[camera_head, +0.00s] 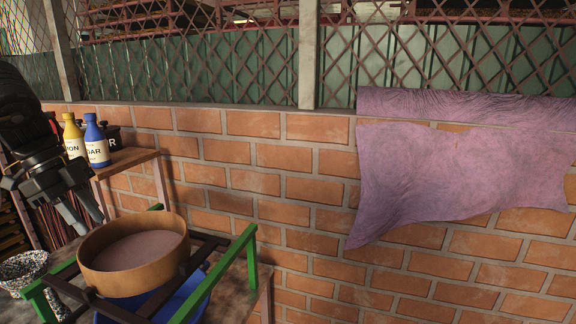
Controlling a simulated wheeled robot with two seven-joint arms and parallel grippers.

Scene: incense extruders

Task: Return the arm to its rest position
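My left arm comes in from the left edge, and its black gripper (92,227) hangs in the air with its grey fingers pointing down. The two fingers are apart, with nothing seen between them. The sieve has a brownish fill (140,250) and rests on a dark frame with green bars (212,276). My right gripper is not in view.
A blue bin (170,305) shows under the sieve. A speckled bowl (22,268) is at the lower left. A yellow bottle (74,140) and a blue bottle (96,145) stand on a wooden shelf (130,160). A brick wall (315,190) with purple cloth (450,175) stands behind.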

